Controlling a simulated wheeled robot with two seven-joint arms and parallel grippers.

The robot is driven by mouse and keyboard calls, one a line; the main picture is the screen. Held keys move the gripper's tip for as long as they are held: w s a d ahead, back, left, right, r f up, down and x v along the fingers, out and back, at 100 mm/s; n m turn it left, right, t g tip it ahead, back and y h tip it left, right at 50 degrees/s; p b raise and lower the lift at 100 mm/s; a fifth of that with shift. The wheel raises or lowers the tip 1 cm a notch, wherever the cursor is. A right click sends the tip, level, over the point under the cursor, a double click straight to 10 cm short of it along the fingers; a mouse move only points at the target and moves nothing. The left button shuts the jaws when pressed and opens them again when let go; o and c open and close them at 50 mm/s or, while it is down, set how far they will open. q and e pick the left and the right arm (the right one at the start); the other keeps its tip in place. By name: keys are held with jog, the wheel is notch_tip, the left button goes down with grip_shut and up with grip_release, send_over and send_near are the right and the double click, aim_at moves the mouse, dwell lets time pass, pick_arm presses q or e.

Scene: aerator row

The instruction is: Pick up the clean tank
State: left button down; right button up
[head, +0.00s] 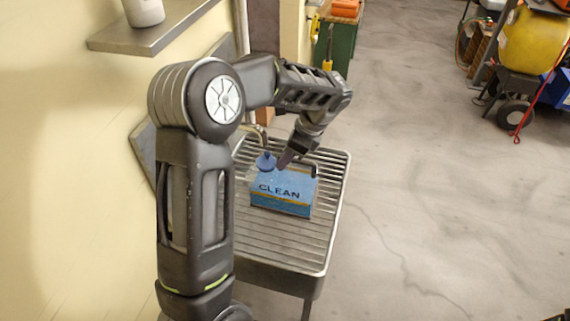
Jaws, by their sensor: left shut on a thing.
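The clean tank (283,195) is a blue box with a dark "CLEAN" label and a thin yellow stripe. It is on or just above the slatted metal stand, and I cannot tell whether it touches the slats. A blue cap or knob (265,161) shows at its upper left. My left gripper (285,161) points down at the top of the tank and is shut on it; the exact grip spot is partly hidden by the gripper. My right gripper is not in view.
The slatted metal stand (325,232) has bare slats around the tank. A metal shelf (150,42) with a white container (144,11) juts from the left wall. A yellow tank (533,42) on wheels stands far right.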

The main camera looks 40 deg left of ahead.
pick_arm(q)
jog(key=shift+r, duration=0.5)
jog(key=shift+w+d+f, duration=0.1)
jog(key=shift+w+d, duration=0.2)
jog(key=shift+d, duration=0.4)
jog(key=shift+w+d, duration=0.25)
jog(key=shift+d, duration=0.45)
jog(key=w+d, duration=0.2)
jog(key=d, duration=0.6)
jog(key=w+d+p, duration=0.1)
jog(key=w+d, duration=0.2)
jog(key=d, duration=0.4)
jog(key=shift+w+d, duration=0.25)
jog(key=shift+d, duration=0.15)
